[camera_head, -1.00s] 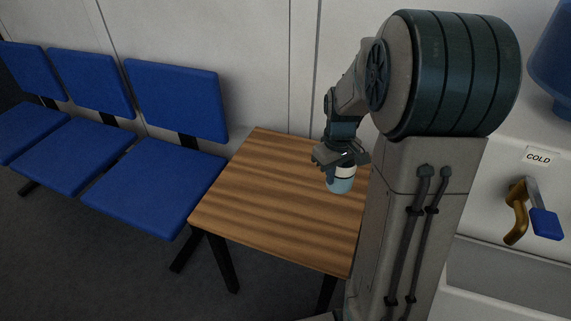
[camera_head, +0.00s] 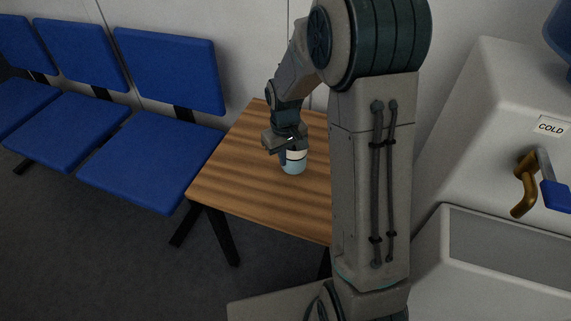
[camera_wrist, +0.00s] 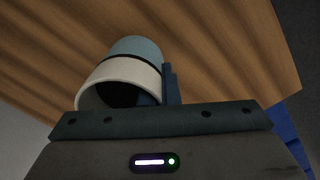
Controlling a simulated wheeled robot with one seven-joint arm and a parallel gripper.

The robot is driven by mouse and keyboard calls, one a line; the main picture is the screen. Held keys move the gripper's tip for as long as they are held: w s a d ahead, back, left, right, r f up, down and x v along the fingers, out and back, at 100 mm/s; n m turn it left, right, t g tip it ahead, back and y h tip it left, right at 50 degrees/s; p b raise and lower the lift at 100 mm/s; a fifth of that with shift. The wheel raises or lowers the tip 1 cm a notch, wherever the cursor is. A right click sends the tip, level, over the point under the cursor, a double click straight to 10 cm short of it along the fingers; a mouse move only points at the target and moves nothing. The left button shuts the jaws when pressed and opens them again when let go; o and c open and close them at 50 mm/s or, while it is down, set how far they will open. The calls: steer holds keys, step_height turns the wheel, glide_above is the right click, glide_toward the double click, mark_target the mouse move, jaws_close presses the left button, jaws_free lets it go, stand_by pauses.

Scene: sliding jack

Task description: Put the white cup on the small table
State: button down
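The cup (camera_head: 294,166) is white near its rim and light blue at its lower end, with a dark band between. It looks upright over the small wooden table (camera_head: 240,185), near the middle of the visible top. I cannot tell whether its base touches the wood. My gripper (camera_head: 286,154) comes from above and is shut on the cup's wall. In the wrist view, the cup (camera_wrist: 136,48) has its open rim towards my gripper (camera_wrist: 160,92). One finger is outside the wall and the other appears to be inside.
Blue chairs (camera_head: 165,70) stand in a row left of the table. On the right are a pale sink unit (camera_head: 475,120) with a brass tap (camera_head: 524,185) and a "COLD" label. My arm hides the table's right part. The table top left of the cup is bare.

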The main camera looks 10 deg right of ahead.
mark_target(285, 169)
steer(key=shift+f, duration=1.55)
steer(key=shift+f+b, duration=0.1)
steer(key=shift+b, duration=0.2)
steer(key=c, duration=2.1)
jaws_free()
steer(key=shift+f, duration=0.1)
steer(key=o, duration=0.4)
